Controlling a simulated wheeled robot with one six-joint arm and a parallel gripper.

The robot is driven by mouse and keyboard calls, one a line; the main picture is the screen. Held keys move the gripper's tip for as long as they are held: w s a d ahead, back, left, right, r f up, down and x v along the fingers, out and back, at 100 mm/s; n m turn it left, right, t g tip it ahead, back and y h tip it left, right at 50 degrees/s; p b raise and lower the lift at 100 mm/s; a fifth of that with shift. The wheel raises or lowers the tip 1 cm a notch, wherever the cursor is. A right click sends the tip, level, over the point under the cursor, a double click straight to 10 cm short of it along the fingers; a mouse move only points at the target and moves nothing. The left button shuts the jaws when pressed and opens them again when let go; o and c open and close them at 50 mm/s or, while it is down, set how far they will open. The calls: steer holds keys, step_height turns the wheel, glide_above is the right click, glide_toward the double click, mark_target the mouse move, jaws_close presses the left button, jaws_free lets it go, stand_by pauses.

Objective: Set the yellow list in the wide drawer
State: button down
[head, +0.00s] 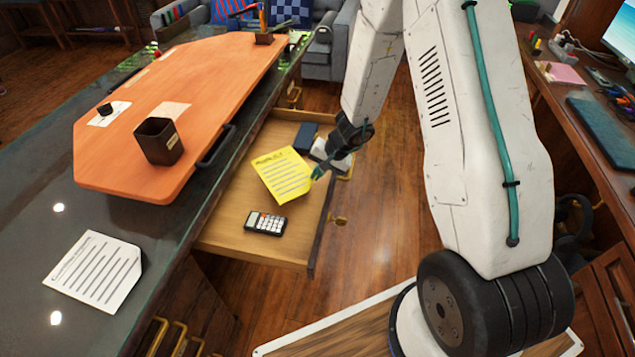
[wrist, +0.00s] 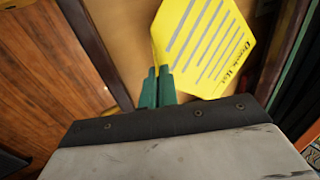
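The yellow list (head: 283,175) is a sheet with dark printed lines. It is over the open wide wooden drawer (head: 225,228), inside its outline in the head view. My gripper (head: 318,173) is at the list's right edge, near the drawer's front. In the wrist view the teal fingertips (wrist: 158,86) are close together with a corner of the list (wrist: 205,45) between them, so the gripper looks shut on it. Whether the sheet touches the drawer bottom is hard to tell.
A black calculator (head: 265,223) lies in the drawer's near part and a dark blue item (head: 306,137) in its far part. The counter (head: 170,240) above holds an orange board (head: 215,95), a dark cup (head: 158,141) and a white sheet (head: 95,271).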

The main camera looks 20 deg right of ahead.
mark_target(313, 190)
steer(key=shift+f, duration=2.2)
steer(key=shift+f, duration=0.1)
steer(key=c, duration=2)
jaws_free()
